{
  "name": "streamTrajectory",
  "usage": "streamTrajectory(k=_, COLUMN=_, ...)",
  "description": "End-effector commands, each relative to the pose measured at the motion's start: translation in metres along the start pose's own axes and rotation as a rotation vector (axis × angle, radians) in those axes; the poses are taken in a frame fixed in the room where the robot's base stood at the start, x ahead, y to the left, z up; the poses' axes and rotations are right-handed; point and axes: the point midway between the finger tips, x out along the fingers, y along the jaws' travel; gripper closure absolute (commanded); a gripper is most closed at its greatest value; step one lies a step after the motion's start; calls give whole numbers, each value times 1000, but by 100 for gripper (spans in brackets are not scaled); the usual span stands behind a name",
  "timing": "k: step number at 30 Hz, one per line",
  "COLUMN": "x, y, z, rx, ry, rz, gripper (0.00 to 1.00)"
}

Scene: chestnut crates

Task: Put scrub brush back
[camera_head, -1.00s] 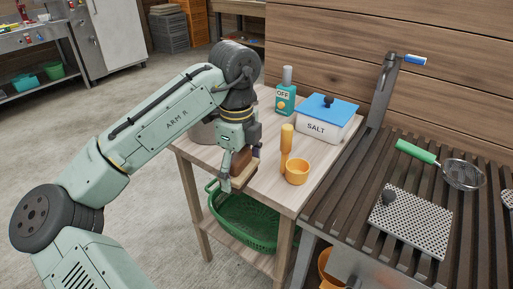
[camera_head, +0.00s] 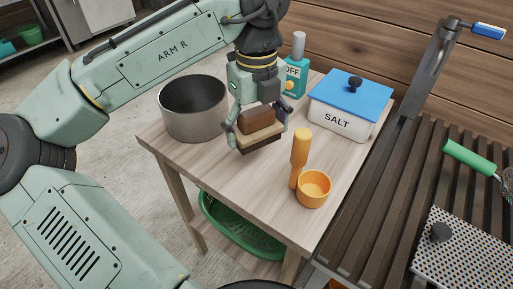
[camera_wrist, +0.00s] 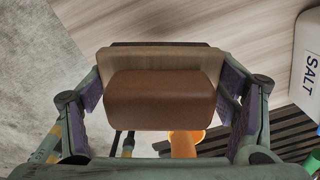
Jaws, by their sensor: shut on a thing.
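The scrub brush (camera_head: 259,131) has a brown grip on a pale wood block with a dark underside. My gripper (camera_head: 257,127) is shut on it, one finger at each end. In the head view the brush is over the small wooden table (camera_head: 225,178), between the metal pot and the orange ladle. I cannot tell whether its underside touches the tabletop. In the wrist view the brush (camera_wrist: 160,98) fills the middle between the purple finger pads, with floor to its left and tabletop behind it.
A metal pot (camera_head: 194,110) stands left of the brush. An orange ladle (camera_head: 313,188) is in front at right. A teal bottle marked OFF (camera_head: 296,77) and a SALT box (camera_head: 344,121) stand behind. A green basket (camera_head: 242,231) is on the lower shelf. A slatted rack (camera_head: 390,190) adjoins on the right.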

Motion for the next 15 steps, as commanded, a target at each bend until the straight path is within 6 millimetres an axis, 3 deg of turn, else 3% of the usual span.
streamTrajectory(k=15, x=62, y=0, z=0, rx=-2, ry=-1, rz=0, gripper=47)
